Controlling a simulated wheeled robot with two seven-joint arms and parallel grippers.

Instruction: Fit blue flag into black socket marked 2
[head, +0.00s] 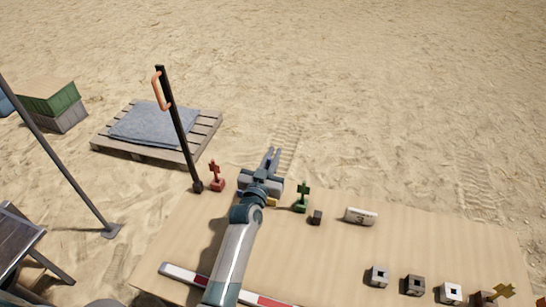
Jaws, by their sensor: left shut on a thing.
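My left gripper (270,160) is at the table's far edge, between a red flag piece (216,177) and a green flag piece (302,199). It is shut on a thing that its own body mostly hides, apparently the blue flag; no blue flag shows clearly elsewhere. A row of small square sockets stands at the front right: a grey one (380,276), a dark brown one (414,286), a white one (450,293) and a brown one (485,299) beside a yellow flag piece (502,291). Dark openings show on top; I cannot read a 2. My right gripper is not in view.
The wooden table (330,255) has clear room at its middle. A small dark block (316,217) and a white piece marked 3 (361,216) lie right of the green flag. A black post (180,130) stands at the back left. A red-and-white bar (185,273) lies in front.

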